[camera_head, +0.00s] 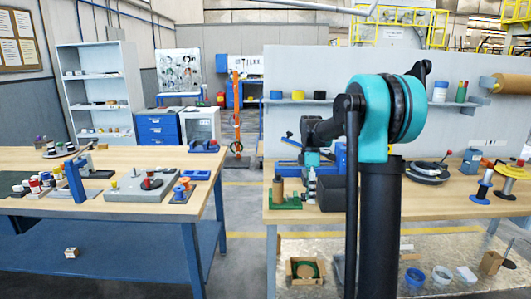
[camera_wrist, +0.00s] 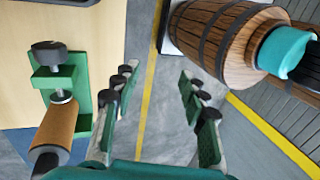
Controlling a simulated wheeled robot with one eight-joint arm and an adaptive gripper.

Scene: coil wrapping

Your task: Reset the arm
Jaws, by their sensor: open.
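My gripper (camera_head: 311,188) hangs above the front left part of the right workbench (camera_head: 390,212), partly behind my own arm in the head view. In the wrist view my gripper (camera_wrist: 157,72) has its two fingers, with green and black pads, spread wide apart. Nothing is between them; grey floor with a yellow line shows in the gap. A green fixture (camera_head: 287,203) with an upright brown roll stands on the bench just left of the gripper. In the wrist view the brown roll (camera_wrist: 55,128) and its fixture lie left of the left finger, apart from it.
A wooden barrel-like object (camera_wrist: 215,40) with a teal end fills the upper right of the wrist view. A dark bin (camera_head: 333,194) stands beside the gripper. A round black fixture (camera_head: 428,172) and spools are farther right. The left workbench (camera_head: 130,160) is across an open aisle.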

